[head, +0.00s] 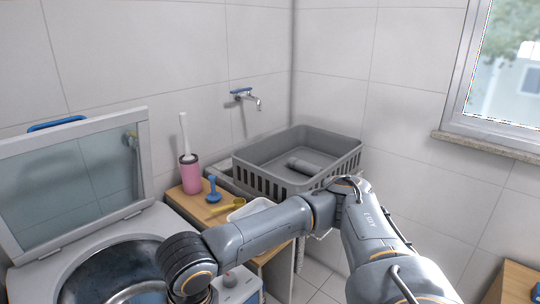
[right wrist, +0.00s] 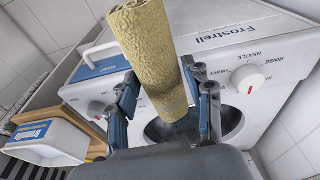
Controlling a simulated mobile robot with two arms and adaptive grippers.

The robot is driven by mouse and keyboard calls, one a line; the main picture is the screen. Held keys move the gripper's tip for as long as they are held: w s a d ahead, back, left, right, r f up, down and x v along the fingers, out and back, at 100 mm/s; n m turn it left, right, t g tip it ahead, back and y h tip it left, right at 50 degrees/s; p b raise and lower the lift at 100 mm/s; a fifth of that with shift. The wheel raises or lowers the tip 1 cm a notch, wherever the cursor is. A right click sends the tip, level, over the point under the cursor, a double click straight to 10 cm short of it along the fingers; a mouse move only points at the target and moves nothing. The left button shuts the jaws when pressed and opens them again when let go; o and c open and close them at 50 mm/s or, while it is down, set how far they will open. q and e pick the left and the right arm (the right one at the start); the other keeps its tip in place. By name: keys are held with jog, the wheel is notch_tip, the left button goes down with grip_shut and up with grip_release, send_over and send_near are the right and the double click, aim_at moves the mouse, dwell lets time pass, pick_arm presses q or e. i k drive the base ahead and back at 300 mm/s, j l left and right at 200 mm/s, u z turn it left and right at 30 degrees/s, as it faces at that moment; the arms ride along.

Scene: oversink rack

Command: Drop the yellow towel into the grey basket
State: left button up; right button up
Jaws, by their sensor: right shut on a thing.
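The yellow towel (right wrist: 152,50) shows as a textured roll in the right wrist view. My right gripper (right wrist: 166,98) is shut on it, with one finger on each side, and the towel sticks out past the fingertips. In the head view the right arm crosses to the left over the open washer; its fingers and the towel are hidden there. The grey basket (head: 343,168) is a slotted open crate in the corner, right of and behind my right wrist. A dark grey cylinder (head: 305,165) lies inside it. My left gripper is not in view.
The washing machine (right wrist: 232,70) has its mirror-like lid (head: 75,180) raised at the left. A wooden ledge holds a pink brush holder (head: 190,174), a blue-handled item (head: 212,191) and a white tray (head: 250,208). A tap (head: 250,100) juts from the wall beside the basket.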

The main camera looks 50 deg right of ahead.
aim_at(308, 155)
jog(key=l+z, duration=0.15)
jog(key=l, duration=0.25)
jog(key=i+l+z, duration=0.15)
jog(key=l, duration=0.25)
jog(key=l+z, duration=0.15)
jog(key=l, duration=0.3)
jog(key=i+l+z, duration=0.1)
jog(key=l, duration=0.3)
jog(key=i+l+z, duration=0.15)
jog(key=l, duration=0.2)
